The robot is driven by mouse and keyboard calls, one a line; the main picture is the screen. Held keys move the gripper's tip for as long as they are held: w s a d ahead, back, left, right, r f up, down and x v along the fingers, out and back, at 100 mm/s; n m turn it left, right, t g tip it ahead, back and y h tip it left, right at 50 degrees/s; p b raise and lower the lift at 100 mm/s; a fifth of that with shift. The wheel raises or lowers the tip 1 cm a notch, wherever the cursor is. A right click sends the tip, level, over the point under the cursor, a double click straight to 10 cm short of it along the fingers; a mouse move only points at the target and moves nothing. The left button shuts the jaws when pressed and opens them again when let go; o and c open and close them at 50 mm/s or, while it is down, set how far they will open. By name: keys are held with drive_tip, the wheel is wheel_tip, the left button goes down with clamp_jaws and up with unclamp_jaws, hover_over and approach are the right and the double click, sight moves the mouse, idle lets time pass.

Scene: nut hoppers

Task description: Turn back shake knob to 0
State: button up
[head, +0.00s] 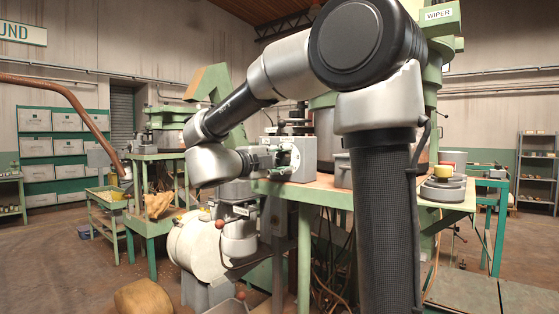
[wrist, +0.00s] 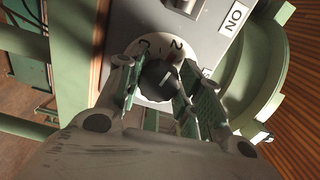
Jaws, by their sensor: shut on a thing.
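The shake knob (wrist: 159,76) is a dark round knob with a pale line on its face, in front of a white dial (wrist: 153,46) on a grey control box (wrist: 212,50). A figure 2 shows on the dial near its top; another mark to its left is hard to read. My gripper (wrist: 160,88) has one finger on each side of the knob and is shut on it. In the head view my gripper (head: 284,158) is at the grey box (head: 304,157) on the green bench; the knob is hidden there. The dial's lower part is hidden by my fingers.
In the wrist view a switch (wrist: 187,7) and a plate lettered NO (wrist: 235,17) sit above the dial. A green round rim (wrist: 283,85) lies right of the box. In the head view a white drum (head: 195,250) stands below my arm.

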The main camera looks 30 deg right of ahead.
drive_tip(key=n, duration=0.5)
drive_tip(key=shift+f+n, duration=0.15)
drive_tip(key=shift+n, duration=0.15)
drive_tip(key=n, duration=0.5)
drive_tip(key=shift+f, duration=0.1)
drive_tip(key=shift+s+n, duration=0.1)
drive_tip(key=shift+n, duration=0.3)
drive_tip(key=o, duration=1)
drive_tip(key=shift+o, duration=0.2)
drive_tip(key=v, duration=1.2)
